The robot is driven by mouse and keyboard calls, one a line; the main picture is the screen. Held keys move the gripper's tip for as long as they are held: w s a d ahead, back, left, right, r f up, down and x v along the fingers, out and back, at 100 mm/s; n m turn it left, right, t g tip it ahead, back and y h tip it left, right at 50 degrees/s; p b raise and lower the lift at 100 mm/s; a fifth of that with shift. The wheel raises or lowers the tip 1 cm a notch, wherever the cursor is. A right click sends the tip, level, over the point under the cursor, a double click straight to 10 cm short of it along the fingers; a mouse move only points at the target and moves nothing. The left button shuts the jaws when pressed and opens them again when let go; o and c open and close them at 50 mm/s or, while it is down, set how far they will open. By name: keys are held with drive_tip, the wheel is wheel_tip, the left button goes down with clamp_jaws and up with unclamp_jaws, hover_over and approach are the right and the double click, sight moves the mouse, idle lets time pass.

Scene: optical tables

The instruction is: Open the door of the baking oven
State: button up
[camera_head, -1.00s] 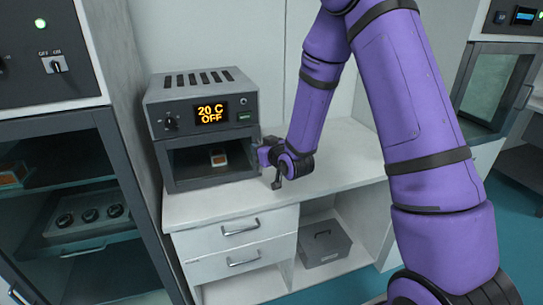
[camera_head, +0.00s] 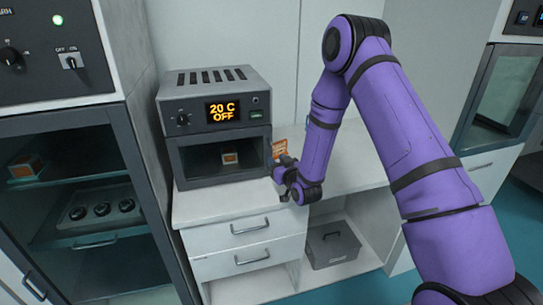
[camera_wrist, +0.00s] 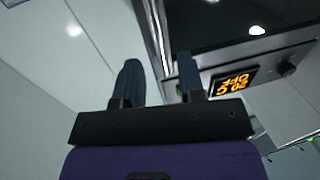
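The baking oven (camera_head: 214,95) is a small grey box on the counter, with vent slots on top and a lit display reading "20 C OFF". Its dark front (camera_head: 200,160) looks shut, with a small orange-and-white item (camera_head: 230,158) visible inside. My gripper (camera_head: 279,168) is beside the oven's front right edge; contact cannot be told. In the wrist view the fingers (camera_wrist: 160,65) are apart, with no object clearly held between them. The oven's display panel (camera_wrist: 235,82) appears upside down there, right of the fingers, and its dark front (camera_wrist: 220,20) is above.
A small orange item (camera_head: 280,147) shows behind my gripper, partly hidden. The white counter (camera_head: 345,178) is clear to the right. Drawers (camera_head: 247,243) and a grey bin (camera_head: 332,243) are below. A tall cabinet with a glass door (camera_head: 80,190) stands at left.

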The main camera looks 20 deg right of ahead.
sight(271, 155)
drive_tip(key=shift+w+a, duration=0.25)
drive_tip(key=shift+w, duration=0.95)
drive_tip(key=shift+w+a, duration=0.25)
drive_tip(key=shift+w, duration=0.95)
clamp_jaws()
